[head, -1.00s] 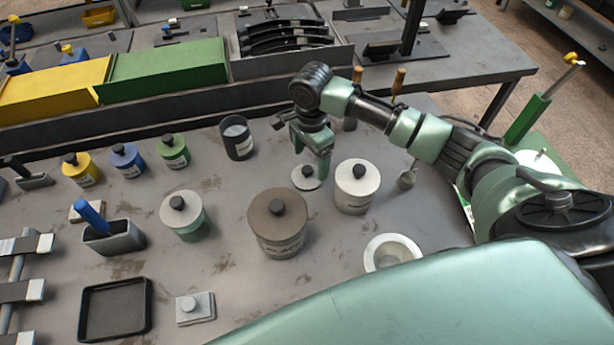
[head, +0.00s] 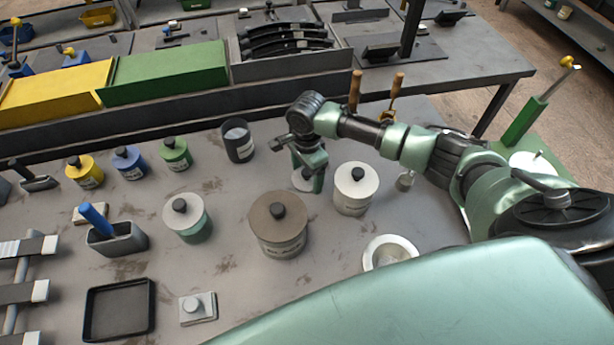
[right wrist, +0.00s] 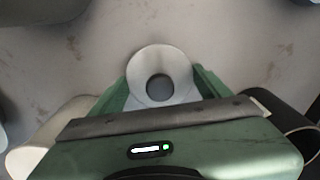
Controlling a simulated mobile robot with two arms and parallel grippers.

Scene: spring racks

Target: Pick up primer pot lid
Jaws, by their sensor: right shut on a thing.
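The white round lid (head: 300,183) with a dark knob lies on the bench, just left of the white lidded pot (head: 353,190). In the head view my right gripper (head: 310,177) is down over the lid and hides part of it. In the right wrist view the lid (right wrist: 158,60) and its dark knob show between the two green fingers of my right gripper (right wrist: 160,88). My right gripper is shut on the lid; the exact contact is partly hidden. My left gripper is in neither view.
A dark open pot (head: 238,142) stands behind and left of the lid. A large brown-lidded pot (head: 278,225) stands in front, and a white ring-shaped dish (head: 390,250) is at front right. Wooden-handled tools (head: 355,90) stand behind my right arm.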

